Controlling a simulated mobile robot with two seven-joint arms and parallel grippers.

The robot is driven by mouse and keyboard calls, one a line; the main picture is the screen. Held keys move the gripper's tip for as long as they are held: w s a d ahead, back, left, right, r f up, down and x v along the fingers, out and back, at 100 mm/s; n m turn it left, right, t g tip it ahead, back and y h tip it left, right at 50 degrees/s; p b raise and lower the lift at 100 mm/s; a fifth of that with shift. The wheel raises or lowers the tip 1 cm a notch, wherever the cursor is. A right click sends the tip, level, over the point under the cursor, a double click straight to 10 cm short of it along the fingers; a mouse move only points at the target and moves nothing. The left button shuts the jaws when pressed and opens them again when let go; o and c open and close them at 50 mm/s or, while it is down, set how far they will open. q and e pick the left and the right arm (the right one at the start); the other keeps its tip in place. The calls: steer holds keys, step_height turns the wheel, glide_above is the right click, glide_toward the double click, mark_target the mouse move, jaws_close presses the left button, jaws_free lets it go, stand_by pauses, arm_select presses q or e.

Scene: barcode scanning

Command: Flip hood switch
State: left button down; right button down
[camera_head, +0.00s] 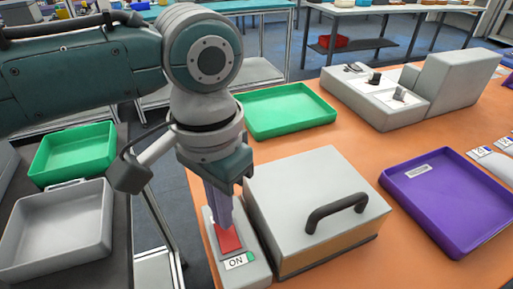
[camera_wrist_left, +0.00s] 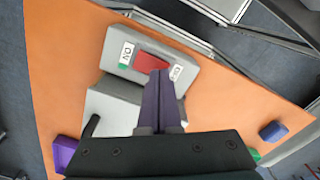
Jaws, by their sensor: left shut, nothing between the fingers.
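The switch is a red rocker (camera_head: 230,241) on a light grey base (camera_head: 257,278), with a white "ON" label and a green mark at its near end. The rocker also shows in the left wrist view (camera_wrist_left: 148,62), between two labels. My left gripper (camera_head: 224,226) points down over the switch with its purple fingers shut and empty. Its tips (camera_wrist_left: 160,76) overlap the rocker near the label away from "ON"; I cannot tell whether they touch it. The grey hood (camera_head: 290,180) with a dark handle (camera_head: 335,210) stands just right of the switch. My right gripper is out of view.
On the orange table (camera_head: 355,150) are a green tray (camera_head: 285,130) behind, a purple tray (camera_head: 470,243) to the right and a grey device (camera_head: 455,80) at the back right. A green bin (camera_head: 75,175) and a grey bin (camera_head: 95,215) stand on the left.

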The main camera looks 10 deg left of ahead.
arm_select(q)
steer(key=shift+f+b, duration=0.3)
steer(key=shift+f, duration=0.2)
step_height(320, 180, up, 7)
steer(key=p, duration=0.8)
steer(key=shift+s+d, duration=0.1)
stand_by(0.5)
steer(key=s+d+t+h, duration=0.1)
steer(key=s+d+h, duration=0.2)
steer(key=s+d, duration=0.45)
steer(key=s+a+r+n+t+y, duration=0.15)
steer(key=s+a, duration=0.25)
steer(key=a, duration=0.4)
steer(key=s+a+r+n+t+y, duration=0.1)
steer(key=s+a+r+n, duration=0.15)
steer(key=s+a, duration=0.4)
step_height(320, 180, up, 33)
steer(key=w+a+p, duration=0.1)
steer(key=p, duration=3.1)
steer(key=shift+w+a+m+p, duration=0.15)
steer(key=shift+w+m+p, duration=0.2)
steer(key=shift+w+m, duration=0.05)
